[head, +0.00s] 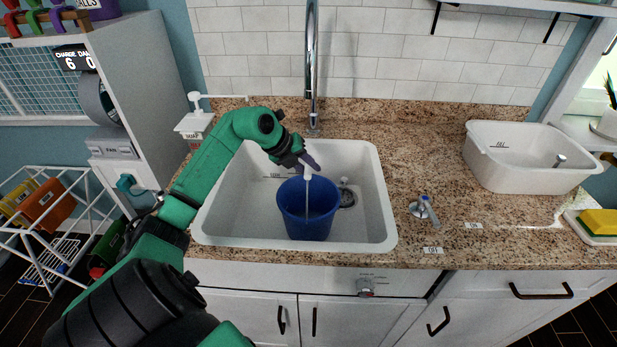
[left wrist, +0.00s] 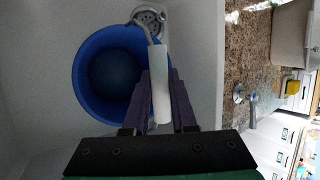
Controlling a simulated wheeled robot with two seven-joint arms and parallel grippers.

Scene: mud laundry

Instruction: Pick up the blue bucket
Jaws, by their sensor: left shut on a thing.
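The blue bucket (head: 308,212) is upright inside the white sink basin (head: 226,205). Its wire handle stands up and has a white grip. My left gripper (head: 308,166) is above the bucket, shut on the white handle grip. In the left wrist view the grip (left wrist: 160,85) lies between the dark fingers (left wrist: 161,98), and the round blue bucket (left wrist: 88,55) is open and looks empty below. I cannot tell whether the bucket's bottom touches the basin floor. My right gripper is not in view.
A tall faucet (head: 312,60) rises behind the basin. A soap dispenser (head: 196,110) stands at the back left. On the granite counter (head: 420,150) are a valve handle (head: 426,208), a white tub (head: 528,165) and a yellow sponge (head: 600,222). A white wire rack (head: 60,190) stands left.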

